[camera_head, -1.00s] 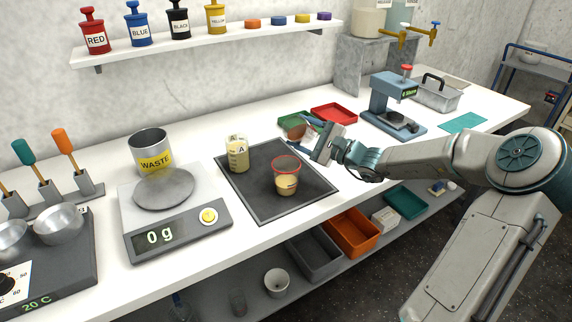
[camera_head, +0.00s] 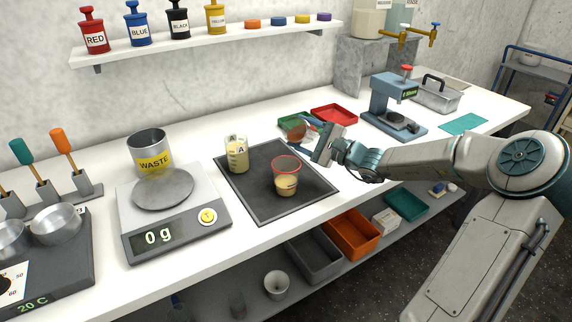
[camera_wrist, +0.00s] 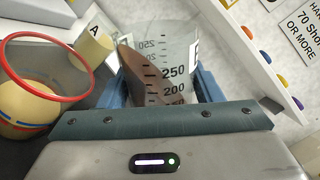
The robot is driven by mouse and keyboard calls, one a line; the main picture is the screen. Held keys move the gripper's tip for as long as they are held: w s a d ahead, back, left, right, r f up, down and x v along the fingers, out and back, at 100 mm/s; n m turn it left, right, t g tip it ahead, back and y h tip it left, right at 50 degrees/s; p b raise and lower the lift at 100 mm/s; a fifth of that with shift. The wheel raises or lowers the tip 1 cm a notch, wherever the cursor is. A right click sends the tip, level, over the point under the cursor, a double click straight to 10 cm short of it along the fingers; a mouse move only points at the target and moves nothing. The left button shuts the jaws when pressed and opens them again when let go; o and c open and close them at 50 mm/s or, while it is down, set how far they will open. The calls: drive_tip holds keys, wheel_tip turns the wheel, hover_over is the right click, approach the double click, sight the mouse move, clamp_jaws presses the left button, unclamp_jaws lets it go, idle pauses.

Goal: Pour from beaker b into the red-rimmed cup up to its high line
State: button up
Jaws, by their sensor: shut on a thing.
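My gripper (camera_head: 312,139) is shut on a clear graduated beaker holding brown liquid (camera_head: 297,130). In the wrist view the beaker (camera_wrist: 172,60) sits between the blue fingers and is tilted, its brown liquid slanting to one side. Part of a label shows at its edge, but the letter is not readable. The red-rimmed cup (camera_head: 286,178) stands upright on the dark mat, partly filled with pale tan liquid. Its red rim and blue and red lines show in the wrist view (camera_wrist: 38,95). The beaker is behind and right of the cup, apart from it. No stream is visible.
Beaker A (camera_head: 236,155), with pale yellow liquid, stands on the dark mat (camera_head: 262,206) behind left of the cup. A scale (camera_head: 172,228) reading 0 g and a WASTE container (camera_head: 150,152) are further left. Green (camera_head: 290,120) and red (camera_head: 335,114) trays lie behind the gripper.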

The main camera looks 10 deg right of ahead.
drive_tip(key=shift+f+n+y+b, duration=0.2)
drive_tip(key=shift+n+b, duration=0.45)
drive_tip(key=shift+b, duration=0.25)
drive_tip(key=shift+f+n+y+b, duration=0.15)
drive_tip(key=shift+n+y+b, duration=0.05)
drive_tip(key=shift+n+b, duration=0.55)
idle(1.3)
